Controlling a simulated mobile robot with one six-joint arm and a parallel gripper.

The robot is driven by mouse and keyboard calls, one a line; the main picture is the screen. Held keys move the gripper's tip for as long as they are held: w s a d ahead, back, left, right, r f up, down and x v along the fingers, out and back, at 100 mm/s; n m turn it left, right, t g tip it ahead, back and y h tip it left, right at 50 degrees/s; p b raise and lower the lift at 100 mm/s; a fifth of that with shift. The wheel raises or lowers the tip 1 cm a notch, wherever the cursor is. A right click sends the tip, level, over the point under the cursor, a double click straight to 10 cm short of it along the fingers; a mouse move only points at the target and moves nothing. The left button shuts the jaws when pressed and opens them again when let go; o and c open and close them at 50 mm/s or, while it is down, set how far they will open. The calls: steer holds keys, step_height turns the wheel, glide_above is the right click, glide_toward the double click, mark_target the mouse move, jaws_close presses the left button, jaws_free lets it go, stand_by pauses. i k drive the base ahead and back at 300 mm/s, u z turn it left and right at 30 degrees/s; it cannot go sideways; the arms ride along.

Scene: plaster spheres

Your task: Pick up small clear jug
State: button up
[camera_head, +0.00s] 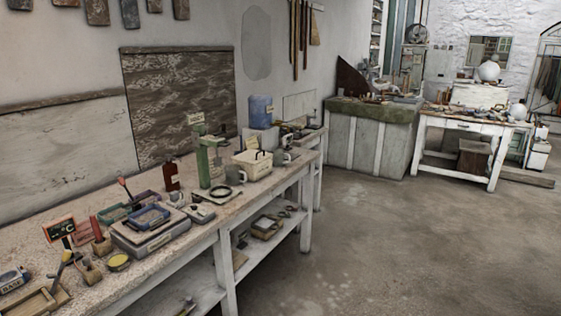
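I cannot pick out a small clear jug with certainty in the head view. Two small greyish handled vessels stand on the long workbench (170,255). One vessel (235,174) is in front of a cream box (252,164), and the other vessel (280,157) is just right of that box. They are too small to tell whether they are clear. A larger bluish, see-through container (261,111) stands further back near the wall. My gripper is not in view.
The bench also holds a green stand (209,162), a dark red bottle (171,175), a grey case with a blue tray (150,218) and several small tools. A lower shelf holds some items. The concrete floor (400,250) to the right is clear. Another white table (470,125) stands far back.

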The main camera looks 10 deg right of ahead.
mark_target(278, 154)
steer(key=z, duration=0.95)
steer(key=i, duration=3)
